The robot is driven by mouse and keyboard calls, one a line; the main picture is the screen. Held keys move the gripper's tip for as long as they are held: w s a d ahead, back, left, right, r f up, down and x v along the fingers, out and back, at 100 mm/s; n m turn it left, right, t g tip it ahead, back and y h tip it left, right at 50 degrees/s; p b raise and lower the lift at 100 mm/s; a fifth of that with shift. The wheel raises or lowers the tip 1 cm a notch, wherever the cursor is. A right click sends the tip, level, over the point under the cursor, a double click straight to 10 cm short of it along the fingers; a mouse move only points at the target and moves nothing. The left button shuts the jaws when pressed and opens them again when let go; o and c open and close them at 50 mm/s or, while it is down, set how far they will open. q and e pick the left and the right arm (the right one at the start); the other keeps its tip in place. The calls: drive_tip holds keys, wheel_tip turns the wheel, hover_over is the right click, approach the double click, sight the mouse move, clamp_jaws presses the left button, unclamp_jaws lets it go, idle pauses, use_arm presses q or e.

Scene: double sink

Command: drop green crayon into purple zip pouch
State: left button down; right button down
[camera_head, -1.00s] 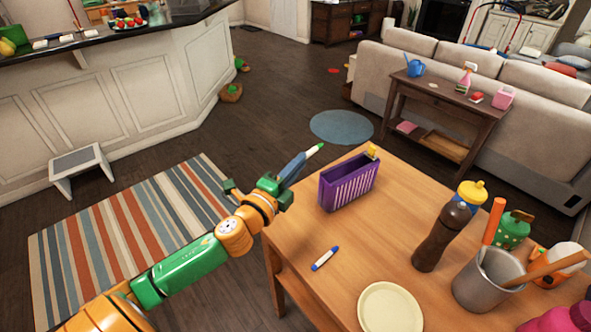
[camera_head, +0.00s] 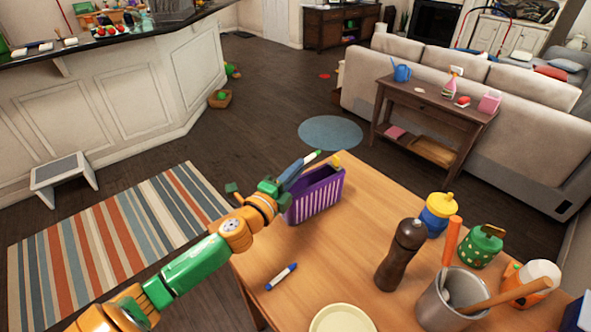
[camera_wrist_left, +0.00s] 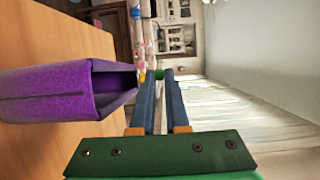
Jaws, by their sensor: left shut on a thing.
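The purple zip pouch (camera_head: 318,197) stands upright on the table's far left edge. It has pale stripes on its side and an open top. It also shows at the left of the left wrist view (camera_wrist_left: 50,92). My left gripper (camera_head: 305,165) is shut on the green crayon (camera_head: 319,153), whose pale green end pokes out past the dark blue fingers. In the left wrist view only a bit of green (camera_wrist_left: 159,73) shows between the fingertips. The gripper is beside the pouch, close to its top in the head view. My right gripper is not in view.
On the wooden table (camera_head: 340,250) are a blue-and-white marker (camera_head: 281,277), a brown pepper mill (camera_head: 402,255), a blue-and-yellow jar (camera_head: 438,214), a grey utensil pot (camera_head: 445,305) and a cream plate (camera_head: 343,320). A small yellow thing (camera_head: 336,160) is at the pouch's far end.

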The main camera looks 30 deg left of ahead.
use_arm(q)
drive_tip(key=shift+r, duration=0.15)
drive_tip(key=c, duration=0.8)
unclamp_jaws()
drive_tip(key=shift+s+a, duration=0.1)
drive_tip(key=shift+s, duration=0.15)
drive_tip(key=shift+c, duration=0.2)
drive_tip(key=shift+w, duration=0.1)
drive_tip(key=s+b, duration=0.1)
drive_tip(key=s, duration=0.6)
